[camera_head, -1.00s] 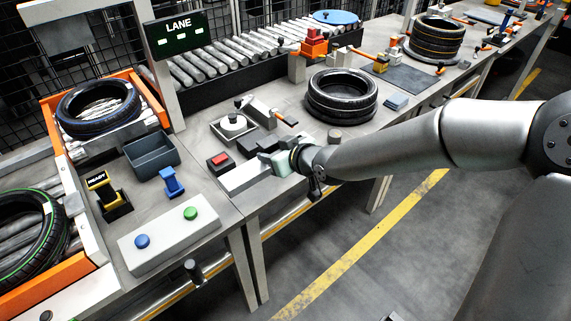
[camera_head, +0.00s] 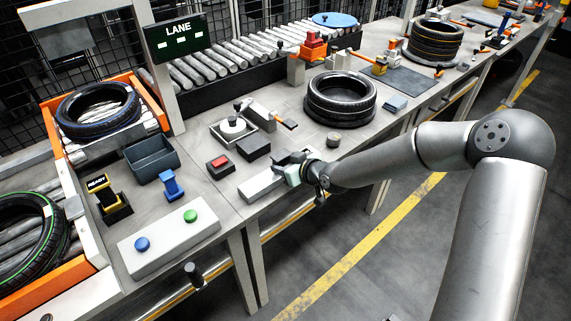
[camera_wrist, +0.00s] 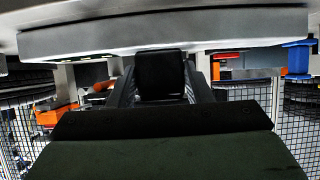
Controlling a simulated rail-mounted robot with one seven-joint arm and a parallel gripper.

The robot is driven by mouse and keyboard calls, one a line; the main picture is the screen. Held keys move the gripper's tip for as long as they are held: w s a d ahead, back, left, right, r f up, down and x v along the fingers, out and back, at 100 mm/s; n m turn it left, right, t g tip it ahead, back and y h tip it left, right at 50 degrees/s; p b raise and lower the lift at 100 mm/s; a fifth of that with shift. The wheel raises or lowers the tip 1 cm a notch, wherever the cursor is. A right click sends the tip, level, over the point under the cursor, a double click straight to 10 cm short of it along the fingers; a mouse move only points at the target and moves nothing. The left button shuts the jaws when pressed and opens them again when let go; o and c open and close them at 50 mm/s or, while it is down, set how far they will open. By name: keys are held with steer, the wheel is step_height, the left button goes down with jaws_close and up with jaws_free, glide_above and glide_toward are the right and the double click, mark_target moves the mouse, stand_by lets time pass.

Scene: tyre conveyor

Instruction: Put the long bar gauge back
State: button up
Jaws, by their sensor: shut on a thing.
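The long bar gauge appears to be the pale grey bar (camera_head: 260,186) at the front edge of the bench. My gripper (camera_head: 287,163) is at its right end, low over the bench. In the wrist view, the grey bar (camera_wrist: 90,36) spans the top, with a black block (camera_wrist: 160,75) below it between the fingers of my gripper (camera_wrist: 160,88). The gripper is shut on this black part, which looks like the bar's grip. Whether the bar touches the bench cannot be told.
A red-topped dark box (camera_head: 220,165) and a black block (camera_head: 253,147) stand just behind the bar. A button panel (camera_head: 165,238) stands left.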

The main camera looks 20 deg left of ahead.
steer(key=o, duration=1.4)
steer(key=shift+f, duration=0.15)
steer(key=shift+o, duration=0.2)
